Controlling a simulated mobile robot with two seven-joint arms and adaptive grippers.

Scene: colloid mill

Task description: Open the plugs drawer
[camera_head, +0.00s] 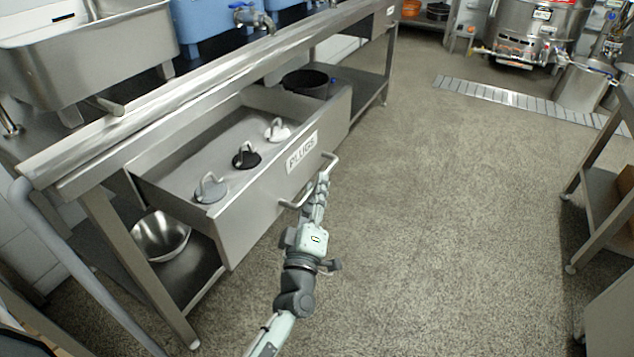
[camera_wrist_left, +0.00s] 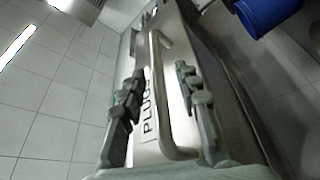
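The plugs drawer (camera_head: 262,205) stands pulled out from under the steel counter, its inside showing. Its front carries a "PLUGS" label (camera_head: 302,151) and a bar handle (camera_head: 331,160). Inside lie a grey plug (camera_head: 210,190), a black plug (camera_head: 246,155) and a white plug (camera_head: 277,130). My left gripper (camera_head: 322,187) is at the handle in front of the drawer. In the left wrist view, the fingers of my left gripper (camera_wrist_left: 158,78) are spread, one on each side of the handle bar (camera_wrist_left: 160,100), with gaps visible. My right gripper is not in view.
A metal bowl (camera_head: 160,236) sits on the shelf below the drawer, and a dark pot (camera_head: 305,83) stands beyond it. A table (camera_head: 600,185) stands at the right. The floor (camera_head: 450,220) between is clear.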

